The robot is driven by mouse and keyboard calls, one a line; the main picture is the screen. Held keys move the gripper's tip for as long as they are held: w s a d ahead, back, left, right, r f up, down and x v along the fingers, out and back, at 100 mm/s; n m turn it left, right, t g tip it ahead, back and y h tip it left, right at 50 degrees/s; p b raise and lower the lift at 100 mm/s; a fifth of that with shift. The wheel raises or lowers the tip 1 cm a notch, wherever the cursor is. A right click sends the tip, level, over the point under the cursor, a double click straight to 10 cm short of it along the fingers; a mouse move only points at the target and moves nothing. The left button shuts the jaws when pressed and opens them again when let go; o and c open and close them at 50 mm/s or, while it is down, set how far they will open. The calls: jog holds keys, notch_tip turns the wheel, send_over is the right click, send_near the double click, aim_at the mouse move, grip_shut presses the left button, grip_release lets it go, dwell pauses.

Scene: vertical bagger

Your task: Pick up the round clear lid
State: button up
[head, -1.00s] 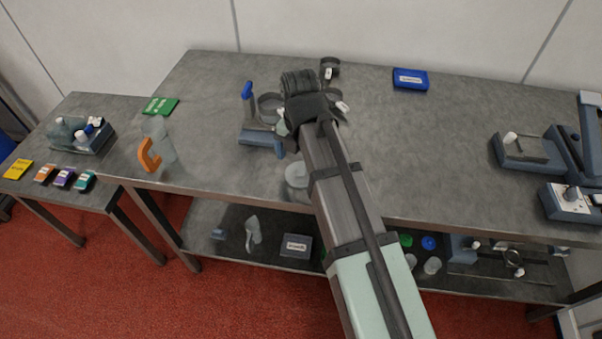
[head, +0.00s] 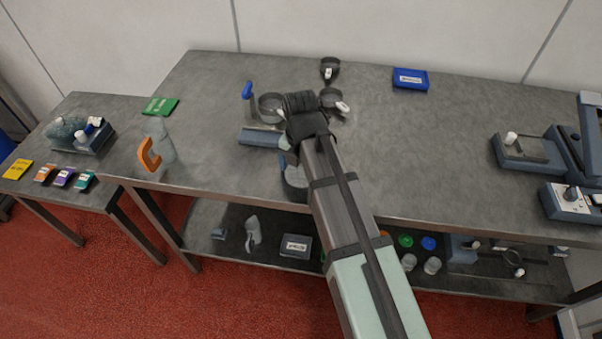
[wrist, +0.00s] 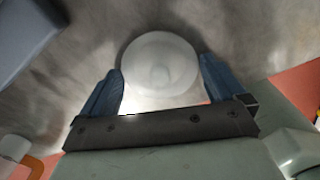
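The round clear lid (wrist: 160,62), pale and translucent with a small knob in its middle, lies on the grey table. My gripper (wrist: 160,78) is open, with one blue finger on each side of the lid's near part. The fingertips are very close to its rim; I cannot tell whether they touch it. In the head view the lid (head: 296,178) shows partly, near the table's front edge, with a blue finger beside it and my arm covering the rest.
A blue box (head: 410,79) lies at the back. The table's right middle is clear.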

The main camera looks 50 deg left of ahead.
aim_at(300, 169)
jog(key=c, duration=0.6)
jog(key=shift+c, duration=0.2)
notch_tip(300, 169, up, 10)
jog(key=shift+f, duration=0.25)
jog(key=w+a+r+m, duration=0.2)
jog(key=a+r+m, duration=0.1)
jog(key=a, duration=0.7)
jog(key=w+a+r+m, duration=0.2)
jog(key=a+r+m, duration=0.1)
jog(key=a, duration=0.8)
jog(key=shift+w+r, duration=0.3)
jog(key=shift+r, duration=0.5)
